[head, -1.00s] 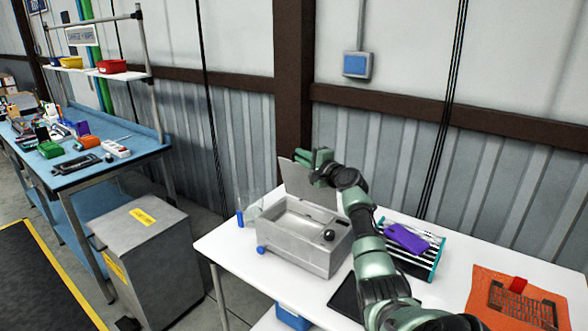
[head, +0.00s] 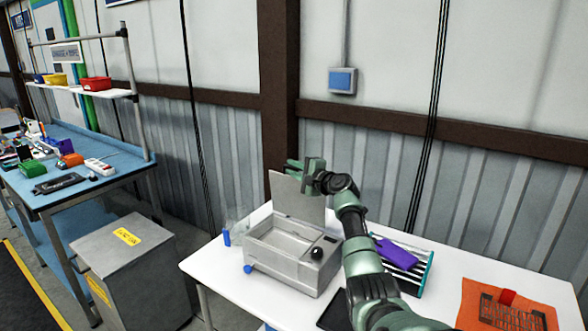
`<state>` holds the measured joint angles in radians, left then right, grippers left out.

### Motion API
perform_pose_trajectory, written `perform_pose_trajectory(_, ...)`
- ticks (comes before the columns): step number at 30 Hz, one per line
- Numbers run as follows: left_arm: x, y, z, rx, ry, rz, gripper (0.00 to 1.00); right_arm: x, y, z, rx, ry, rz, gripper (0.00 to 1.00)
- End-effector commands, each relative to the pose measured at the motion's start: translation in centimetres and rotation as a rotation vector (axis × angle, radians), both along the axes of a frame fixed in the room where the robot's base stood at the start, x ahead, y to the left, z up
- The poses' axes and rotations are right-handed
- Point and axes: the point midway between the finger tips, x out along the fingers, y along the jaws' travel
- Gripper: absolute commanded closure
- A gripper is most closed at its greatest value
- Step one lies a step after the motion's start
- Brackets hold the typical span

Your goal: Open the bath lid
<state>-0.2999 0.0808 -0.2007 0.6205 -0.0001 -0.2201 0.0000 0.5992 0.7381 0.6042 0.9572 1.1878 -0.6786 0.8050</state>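The bath (head: 284,265) is a grey metal box with a basin, a black knob on top at the right and a blue knob low at the left. It stands on the white table. Its lid (head: 297,200) is a grey panel that stands nearly upright at the back edge, so the basin lies open to view. My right gripper (head: 296,172) is at the top edge of the lid, its fingers pointing left. Whether the fingers touch the lid, and how far apart they are, is too small to tell. My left gripper is out of view.
Right of the bath, a rack (head: 411,272) bears a purple object (head: 395,253). A dark flat item (head: 333,312) lies near the front. An orange mat (head: 490,308) is at the right, and clear and blue vessels (head: 232,236) stand left of the bath. A grey cabinet (head: 128,275) and blue bench (head: 75,190) are farther left.

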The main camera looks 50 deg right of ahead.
Motion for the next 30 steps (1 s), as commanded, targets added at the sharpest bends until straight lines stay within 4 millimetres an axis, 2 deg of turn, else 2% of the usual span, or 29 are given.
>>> perform_pose_trajectory(11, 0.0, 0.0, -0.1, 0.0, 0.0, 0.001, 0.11, -0.5, 0.1, 0.0, 0.0, -0.002, -0.001, 0.81)
perform_pose_trajectory(24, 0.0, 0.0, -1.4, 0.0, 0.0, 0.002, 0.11, -5.7, 1.7, 0.2, -0.002, 0.001, 0.0, 0.81)
perform_pose_trajectory(30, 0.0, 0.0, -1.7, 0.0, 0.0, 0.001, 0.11, -7.2, 2.2, 0.5, 0.0, 0.0, 0.0, 0.81)
